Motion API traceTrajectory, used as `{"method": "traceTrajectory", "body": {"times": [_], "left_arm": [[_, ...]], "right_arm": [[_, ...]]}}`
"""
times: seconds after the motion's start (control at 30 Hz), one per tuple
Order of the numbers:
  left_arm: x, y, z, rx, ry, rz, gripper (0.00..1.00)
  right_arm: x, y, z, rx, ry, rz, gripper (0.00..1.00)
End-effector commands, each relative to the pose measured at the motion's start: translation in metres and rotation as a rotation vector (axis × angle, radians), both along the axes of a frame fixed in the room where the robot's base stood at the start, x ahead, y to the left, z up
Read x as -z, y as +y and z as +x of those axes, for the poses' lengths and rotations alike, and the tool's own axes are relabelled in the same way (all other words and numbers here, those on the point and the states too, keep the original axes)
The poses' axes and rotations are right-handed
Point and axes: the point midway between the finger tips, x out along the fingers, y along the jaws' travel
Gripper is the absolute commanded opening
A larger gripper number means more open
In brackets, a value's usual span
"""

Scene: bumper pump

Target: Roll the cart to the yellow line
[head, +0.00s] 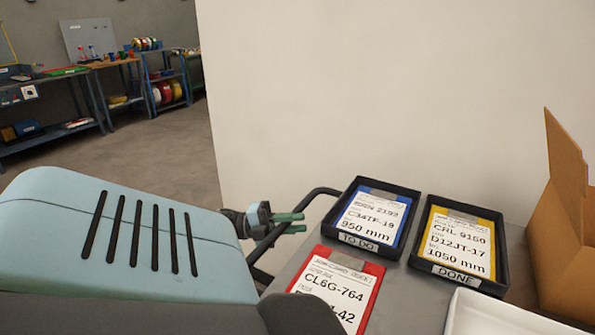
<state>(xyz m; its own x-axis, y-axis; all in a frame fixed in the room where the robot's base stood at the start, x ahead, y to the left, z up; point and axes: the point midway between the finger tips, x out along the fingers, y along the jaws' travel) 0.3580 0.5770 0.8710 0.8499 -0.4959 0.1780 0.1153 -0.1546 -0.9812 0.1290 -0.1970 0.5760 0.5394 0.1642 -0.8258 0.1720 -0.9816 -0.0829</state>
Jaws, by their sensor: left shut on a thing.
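The cart (397,297) has a grey top and fills the lower right of the head view. Its black tubular handle (322,192) curves out from the left edge of the top. My left gripper (290,223), with green fingers, comes in from the left and is shut on the handle. Part of the handle is hidden behind the gripper and my arm. My right gripper is out of view. No yellow line shows in this view.
An open cardboard box (567,215) stands at right. A pale wall (390,90) rises behind; open floor (160,150) and workbenches (50,105) lie left.

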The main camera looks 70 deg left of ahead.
Motion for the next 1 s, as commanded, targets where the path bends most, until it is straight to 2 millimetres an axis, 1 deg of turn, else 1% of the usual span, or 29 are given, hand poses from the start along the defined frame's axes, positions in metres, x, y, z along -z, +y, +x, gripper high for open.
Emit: {"method": "traceTrajectory", "body": {"times": [0.03, 0.17, 0.2, 0.33, 0.67, 0.77, 1.0], "left_arm": [[-0.002, 0.003, 0.0, -0.007, -0.004, 0.0, 0.0], [-0.003, 0.004, 0.0, -0.009, -0.004, 0.0, 0.0], [-0.003, 0.004, 0.0, -0.009, -0.004, 0.0, 0.24], [-0.002, 0.003, 0.0, -0.006, -0.003, -0.001, 0.41], [0.0, 0.003, -0.003, -0.005, -0.001, 0.0, 0.41], [0.003, 0.008, -0.011, -0.006, 0.002, 0.0, 0.41], [0.01, 0.027, -0.043, -0.008, 0.002, 0.0, 0.41]], "right_arm": [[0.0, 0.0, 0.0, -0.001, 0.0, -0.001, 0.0], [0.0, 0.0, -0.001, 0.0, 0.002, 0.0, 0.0], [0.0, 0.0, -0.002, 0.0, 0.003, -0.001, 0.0], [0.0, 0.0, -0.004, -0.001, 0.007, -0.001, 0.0], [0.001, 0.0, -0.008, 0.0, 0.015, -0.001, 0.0], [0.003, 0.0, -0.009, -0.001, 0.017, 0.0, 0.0], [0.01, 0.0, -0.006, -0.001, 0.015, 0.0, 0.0]]}}
